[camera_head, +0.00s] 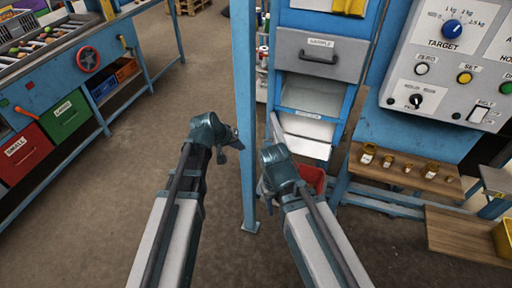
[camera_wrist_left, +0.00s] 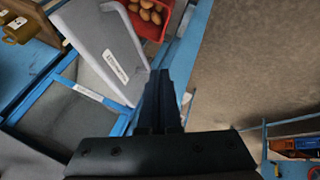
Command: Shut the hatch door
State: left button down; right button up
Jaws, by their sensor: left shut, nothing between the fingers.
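The hatch door is a pale grey flap (camera_head: 306,128) with raised sides and a small label. It hangs open, tilted out and down, below the grey SAMPLE drawer front in the head view. In the left wrist view the flap (camera_wrist_left: 92,28) fills the upper left. My left gripper (camera_head: 235,143) is left of the blue post in the head view. Its fingers (camera_wrist_left: 160,88) are shut and empty, close to the flap's side edge in the wrist view; I cannot tell if they touch.
A blue post (camera_head: 244,110) stands between my left gripper and the hatch. A red bin (camera_head: 313,178) sits under the flap; it holds brown round items in the wrist view. A control panel (camera_head: 455,60) and a shelf of small jars are at right. Floor at left is clear.

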pick_arm(q)
jog(key=w+d+f+b, duration=0.4)
jog(key=d+f+b, duration=0.3)
jog(key=f+b, duration=0.2)
jog(key=shift+w+d, duration=0.25)
jog(key=shift+w, duration=0.15)
pick_arm(e)
notch_tip(320, 180, down, 9)
pick_arm(q)
jog(key=shift+d+f, duration=0.1)
pick_arm(e)
jog(key=shift+f, duration=0.1)
